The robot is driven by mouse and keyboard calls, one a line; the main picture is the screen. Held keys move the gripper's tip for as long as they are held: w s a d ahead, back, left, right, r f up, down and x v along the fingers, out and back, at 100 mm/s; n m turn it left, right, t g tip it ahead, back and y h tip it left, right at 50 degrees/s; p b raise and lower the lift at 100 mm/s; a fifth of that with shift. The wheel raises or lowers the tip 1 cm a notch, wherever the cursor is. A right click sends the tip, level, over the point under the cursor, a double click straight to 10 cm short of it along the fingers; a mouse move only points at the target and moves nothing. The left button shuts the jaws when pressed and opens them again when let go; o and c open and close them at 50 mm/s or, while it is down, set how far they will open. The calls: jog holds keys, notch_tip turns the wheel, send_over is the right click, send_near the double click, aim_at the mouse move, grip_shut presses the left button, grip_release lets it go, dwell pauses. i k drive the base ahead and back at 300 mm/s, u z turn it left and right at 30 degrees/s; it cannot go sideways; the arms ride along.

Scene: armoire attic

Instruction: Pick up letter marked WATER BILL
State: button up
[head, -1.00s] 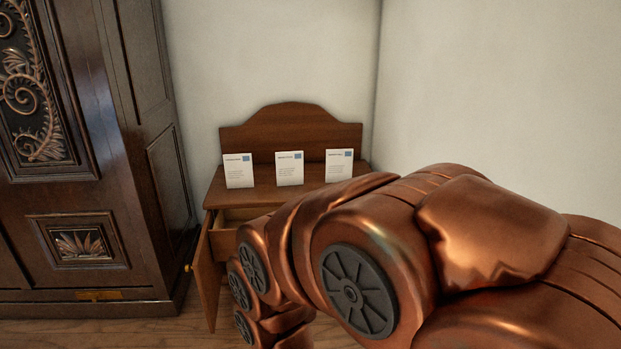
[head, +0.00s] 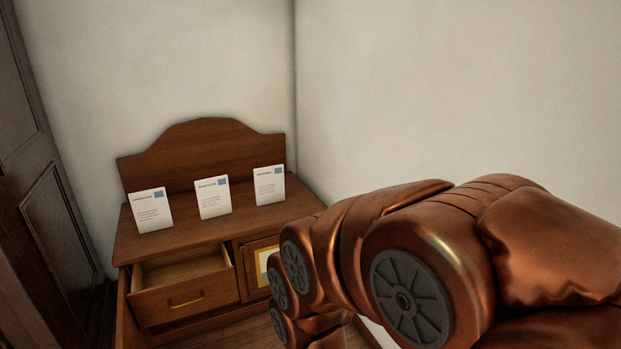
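Three white letters stand upright in a row on top of a wooden cabinet (head: 190,240): a left letter (head: 152,212), a middle letter (head: 213,199) and a right letter (head: 269,187). Each has a blue patch at its upper right and a dark heading line. The headings are too small to read, so I cannot tell which one says WATER BILL. My copper arm fills the lower right, in front of the cabinet's right side and well short of the letters. My gripper is not visible.
The cabinet's drawer (head: 183,295) is pulled out and looks empty. A framed door (head: 259,262) with a pale panel is right of it. A dark armoire (head: 50,215) stands at the left. Walls close in behind and at the right.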

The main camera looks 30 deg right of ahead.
aim_at(269, 181)
jog(key=z, duration=0.2)
jog(key=i, duration=0.65)
jog(key=u, duration=0.6)
jog(key=i, duration=0.6)
jog(key=u, duration=0.5)
